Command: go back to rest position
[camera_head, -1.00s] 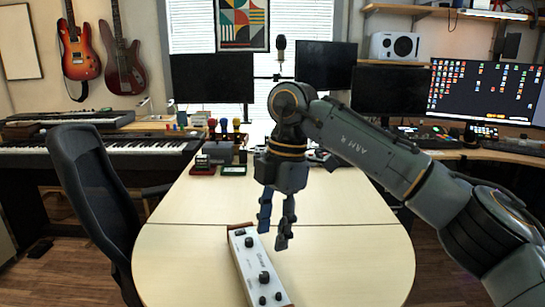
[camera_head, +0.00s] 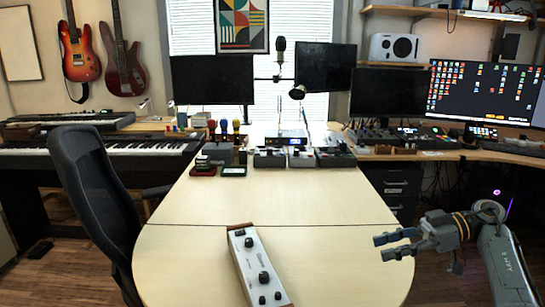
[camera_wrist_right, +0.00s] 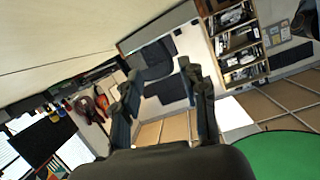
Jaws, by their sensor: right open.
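My right gripper (camera_head: 388,246) is at the right edge of the table, its fingers pointing left, open with nothing between them. In the right wrist view, its two dark fingers (camera_wrist_right: 165,98) stand apart with only the room behind them. A white device with black knobs (camera_head: 256,268) lies on the near part of the table, left of the gripper and well apart from it. My left gripper is not in view.
The rounded wooden table (camera_head: 340,265) is mostly bare around the device. Several small boxes (camera_head: 300,158) stand at its far end. A dark office chair (camera_head: 95,200) is at the left, and a keyboard (camera_head: 100,153) is behind it.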

